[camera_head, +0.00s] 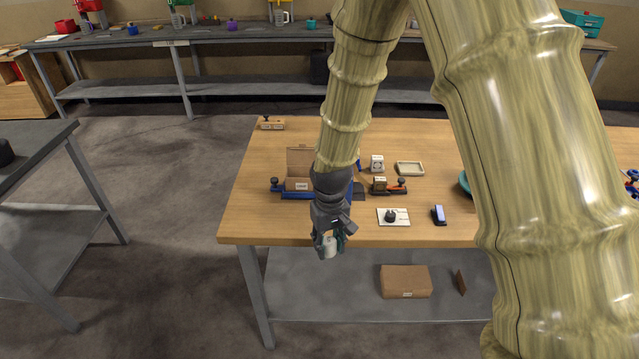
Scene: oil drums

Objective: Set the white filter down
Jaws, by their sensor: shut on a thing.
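A small white filter (328,251) is held in my gripper (329,243). The gripper is shut on it and points downward. It hangs just in front of the wooden table's (262,225) near edge in the picture, left of the white plate with a black knob (394,217). I cannot tell the filter's height over the table or the floor. The fingers hide part of the filter's sides.
Behind the gripper are a cardboard box (298,166) and a blue tool (292,194). A dark device (439,215), a shallow tray (410,168) and small blocks stand to the right. The table's front left corner is clear. A carton (405,281) lies on the lower shelf.

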